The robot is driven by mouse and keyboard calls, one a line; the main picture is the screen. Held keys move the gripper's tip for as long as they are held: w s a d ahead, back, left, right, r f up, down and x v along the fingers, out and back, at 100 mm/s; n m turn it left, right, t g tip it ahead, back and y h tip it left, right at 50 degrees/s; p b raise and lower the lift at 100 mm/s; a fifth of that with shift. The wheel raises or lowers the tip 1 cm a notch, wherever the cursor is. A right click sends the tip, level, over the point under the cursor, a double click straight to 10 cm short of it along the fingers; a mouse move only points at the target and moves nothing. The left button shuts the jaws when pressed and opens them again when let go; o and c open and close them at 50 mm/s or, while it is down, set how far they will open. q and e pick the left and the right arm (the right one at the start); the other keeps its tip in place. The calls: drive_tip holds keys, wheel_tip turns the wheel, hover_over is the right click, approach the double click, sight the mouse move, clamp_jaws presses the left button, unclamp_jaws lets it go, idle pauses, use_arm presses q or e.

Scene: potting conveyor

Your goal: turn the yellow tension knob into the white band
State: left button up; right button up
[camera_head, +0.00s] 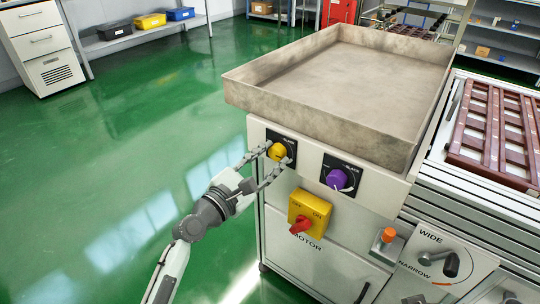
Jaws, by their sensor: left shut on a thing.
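The yellow tension knob (277,152) sits on a black square plate (290,141) on the front panel of the machine, below the metal tray. My left gripper (272,164) comes in from the lower left, with its fingers on either side of the yellow knob, shut on it. The white band around the knob is mostly hidden by the knob and the fingers, so I cannot tell where the knob points. My right gripper is not in view.
A purple knob (337,180) on a similar plate is just to the right. Below are a yellow switch box with a red handle (301,225), an orange knob (388,235) and a wide/narrow lever (450,263). A large metal tray (245,95) overhangs the panel. Green floor at left is clear.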

use_arm(q)
drive_tip(key=m, duration=0.4)
drive_tip(key=shift+m, duration=0.3)
drive_tip(key=m+p, duration=0.1)
drive_tip(key=m, duration=0.3)
drive_tip(key=shift+f+m, duration=0.1)
drive_tip(key=shift+m, duration=1.9)
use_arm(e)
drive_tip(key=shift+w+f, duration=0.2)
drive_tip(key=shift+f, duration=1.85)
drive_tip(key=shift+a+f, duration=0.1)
use_arm(q)
drive_tip(key=o, duration=1.1)
drive_tip(key=shift+o, duration=0.2)
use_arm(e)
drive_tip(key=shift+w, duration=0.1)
